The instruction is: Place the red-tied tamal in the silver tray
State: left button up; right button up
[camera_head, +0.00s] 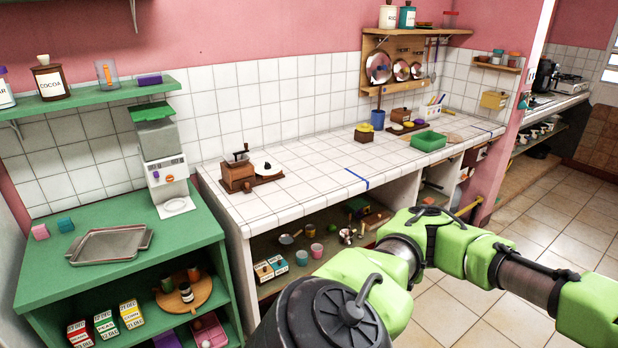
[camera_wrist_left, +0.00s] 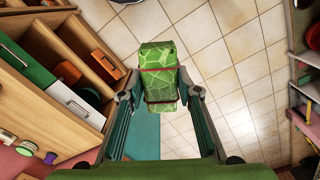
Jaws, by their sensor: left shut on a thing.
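The silver tray (camera_head: 84,259) lies on top of the green cabinet at the left of the head view. It is a shallow metal tray with handles and looks empty. In the left wrist view a green leaf-wrapped block, the tamal (camera_wrist_left: 158,58), is tied with a thin red band near its middle and a darker band lower down. My left gripper (camera_wrist_left: 160,93) is shut on it, one finger on each side, and holds it over the floor. Neither gripper shows in the head view; a green arm of mine crosses its lower right.
A pink block (camera_head: 40,232) and a teal block (camera_head: 65,224) lie behind the tray. A white and green dispenser (camera_head: 162,150) stands to its right. The tiled counter (camera_head: 320,165) holds a coffee grinder (camera_head: 237,172). Wooden drawers (camera_wrist_left: 75,45) flank the left gripper.

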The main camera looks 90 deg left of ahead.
aim_at(111, 245)
jog(key=j+u, duration=0.2)
jog(key=u, duration=3.55)
